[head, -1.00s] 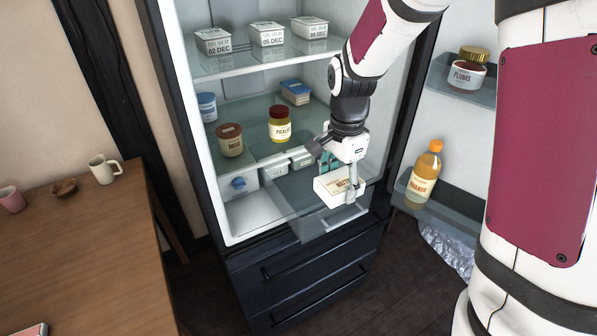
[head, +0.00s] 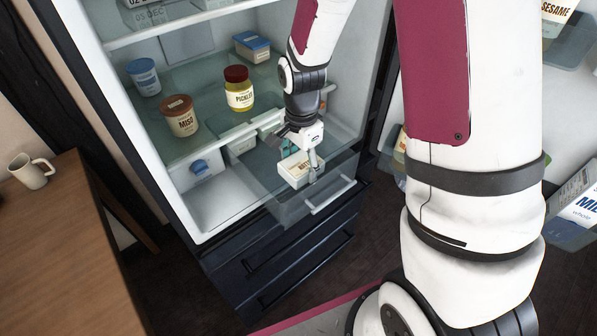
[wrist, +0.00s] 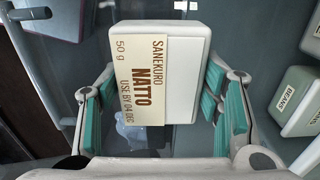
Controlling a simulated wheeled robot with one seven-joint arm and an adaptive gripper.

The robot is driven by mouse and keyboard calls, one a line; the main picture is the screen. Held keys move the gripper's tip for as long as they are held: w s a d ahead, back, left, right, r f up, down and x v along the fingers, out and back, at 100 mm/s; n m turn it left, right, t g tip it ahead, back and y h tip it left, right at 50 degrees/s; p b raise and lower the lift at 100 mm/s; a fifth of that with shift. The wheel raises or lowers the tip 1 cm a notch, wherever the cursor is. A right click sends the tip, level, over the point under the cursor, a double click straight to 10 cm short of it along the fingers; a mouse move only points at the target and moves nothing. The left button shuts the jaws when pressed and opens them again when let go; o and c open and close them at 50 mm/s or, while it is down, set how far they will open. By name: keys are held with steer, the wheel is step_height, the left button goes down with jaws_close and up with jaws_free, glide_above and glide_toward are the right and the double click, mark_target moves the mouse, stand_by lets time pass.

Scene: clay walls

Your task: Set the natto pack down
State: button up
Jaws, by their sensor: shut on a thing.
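The natto pack (head: 296,172) is a small white box with a cream label. My gripper (head: 299,162) is shut on it, with one finger at each side. In the wrist view the pack (wrist: 185,70) sits between the teal finger pads, its NATTO label facing the camera. In the head view it appears at the clear pulled-out drawer (head: 283,210), behind the drawer's front and handle. Whether its underside touches the drawer floor cannot be told.
White packs stand further back in the drawer, one marked BEANS (wrist: 299,101). The glass shelf above holds a miso jar (head: 180,117), a pickle jar (head: 239,90) and blue-lidded tubs. The open door stands right; a wooden table (head: 60,240) is left.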

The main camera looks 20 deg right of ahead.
steer(key=shift+f, duration=1.85)
steer(key=shift+f+b, duration=0.1)
steer(key=shift+b, duration=0.2)
steer(key=o, duration=1.2)
steer(key=shift+c, duration=0.2)
